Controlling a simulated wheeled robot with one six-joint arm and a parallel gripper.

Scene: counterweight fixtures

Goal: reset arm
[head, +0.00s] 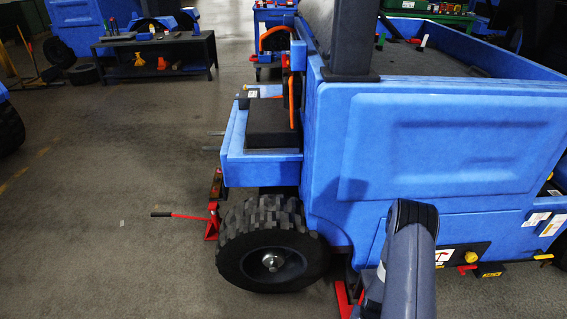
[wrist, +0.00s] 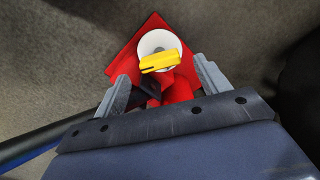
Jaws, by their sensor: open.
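My arm (head: 405,265) rises at the bottom of the head view in front of the blue vehicle. My gripper (wrist: 163,74) is hidden in the head view. In the wrist view its two grey fingers are spread apart. A red stand (wrist: 126,60) with a white disc (wrist: 148,41) and a yellow piece (wrist: 161,62) on top lies between and beyond the fingers. I cannot tell whether the fingers touch it. Part of a red base (head: 343,301) shows left of my arm in the head view.
The blue vehicle (head: 425,150) with a knobbly black tyre (head: 245,222) fills the right side. A red jack (head: 212,222) with a black-ended handle stands left of the tyre. A dark workbench (head: 160,48) stands far left. The floor at the left is mostly clear.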

